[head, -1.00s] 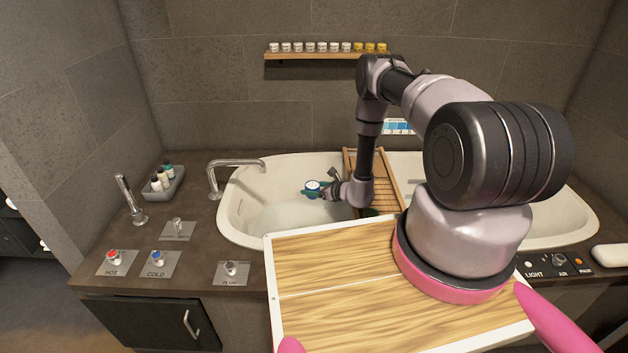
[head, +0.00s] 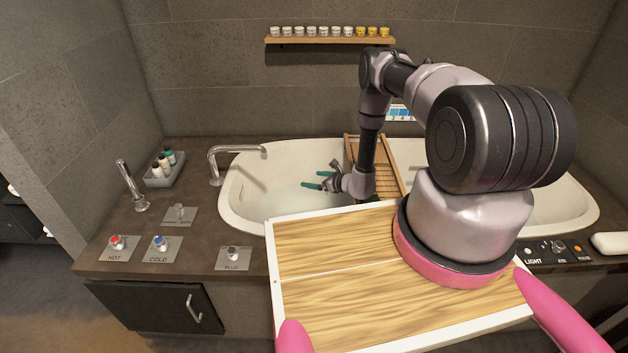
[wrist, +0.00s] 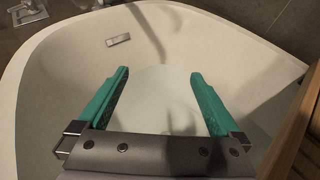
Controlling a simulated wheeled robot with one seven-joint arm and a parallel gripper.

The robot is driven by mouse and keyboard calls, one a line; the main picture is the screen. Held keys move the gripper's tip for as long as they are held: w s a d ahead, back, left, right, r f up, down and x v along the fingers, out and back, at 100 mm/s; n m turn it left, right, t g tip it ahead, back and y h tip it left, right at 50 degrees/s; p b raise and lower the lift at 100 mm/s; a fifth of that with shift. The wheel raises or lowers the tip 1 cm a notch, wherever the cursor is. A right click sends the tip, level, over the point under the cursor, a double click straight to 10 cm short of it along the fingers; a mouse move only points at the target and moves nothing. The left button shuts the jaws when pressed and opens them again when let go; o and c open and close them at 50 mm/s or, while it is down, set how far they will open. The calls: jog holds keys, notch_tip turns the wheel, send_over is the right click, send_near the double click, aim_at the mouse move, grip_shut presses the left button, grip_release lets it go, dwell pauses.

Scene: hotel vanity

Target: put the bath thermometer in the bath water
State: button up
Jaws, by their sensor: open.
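My gripper (head: 314,180) is open over the left part of the white bathtub (head: 232,196). In the wrist view its two green fingers (wrist: 159,76) are spread apart with nothing between them. The pale bath water (wrist: 165,102) shows below and between the fingers. The bath thermometer is not visible in either current view; I cannot tell where it rests.
A wooden bath rack (head: 392,180) lies across the tub just right of my gripper. A tap (head: 214,168) stands at the tub's left rim, with a tray of bottles (head: 164,172) beyond. A shelf of small jars (head: 330,40) is on the back wall.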

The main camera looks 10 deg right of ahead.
jog(key=v, duration=1)
jog(key=shift+d, duration=0.15)
dwell(0.4)
